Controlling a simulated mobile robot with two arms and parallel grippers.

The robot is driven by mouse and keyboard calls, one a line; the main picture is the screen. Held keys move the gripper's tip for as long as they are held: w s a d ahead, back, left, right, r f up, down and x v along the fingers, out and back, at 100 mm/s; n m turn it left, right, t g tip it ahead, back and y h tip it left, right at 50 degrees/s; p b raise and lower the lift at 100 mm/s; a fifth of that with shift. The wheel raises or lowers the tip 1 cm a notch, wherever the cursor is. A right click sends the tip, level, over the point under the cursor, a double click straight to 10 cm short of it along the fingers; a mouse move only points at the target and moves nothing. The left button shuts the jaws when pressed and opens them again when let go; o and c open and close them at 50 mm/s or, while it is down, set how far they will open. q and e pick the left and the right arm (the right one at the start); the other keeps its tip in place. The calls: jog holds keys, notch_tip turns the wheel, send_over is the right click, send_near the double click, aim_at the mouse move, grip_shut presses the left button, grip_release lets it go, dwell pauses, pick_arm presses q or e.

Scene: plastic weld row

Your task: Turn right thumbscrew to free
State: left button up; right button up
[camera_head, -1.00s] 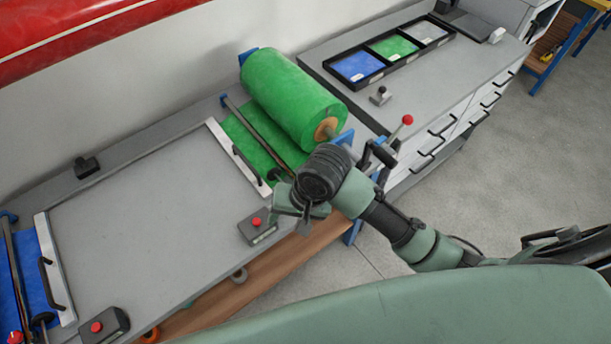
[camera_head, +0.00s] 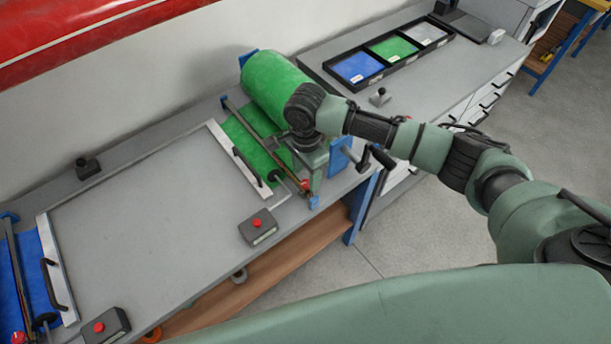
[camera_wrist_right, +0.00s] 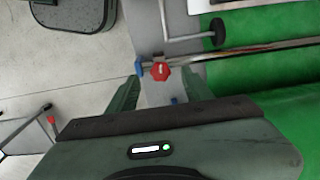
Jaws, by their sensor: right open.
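The right thumbscrew, a small red knob (camera_wrist_right: 161,72), shows in the right wrist view at the end of the metal bar (camera_wrist_right: 255,53), beside a small blue piece. In the head view it is a small red spot (camera_head: 305,184) under my right gripper (camera_head: 309,184), partly hidden. In the right wrist view my right gripper (camera_wrist_right: 160,90) is open, with a green finger on each side just below the red knob. The knob appears ahead of the gap between the fingers. I cannot tell whether a finger touches it. My left gripper is not in view.
A green film roll (camera_head: 268,86) lies behind the bar, partly covered by my right arm. A black-handled clamp bar (camera_head: 238,158) and a red-button box (camera_head: 258,226) are close to the left. A red-ended lever (camera_wrist_right: 50,120) shows in the right wrist view.

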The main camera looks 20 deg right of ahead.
aim_at(306, 184)
jog(key=shift+f, duration=1.3)
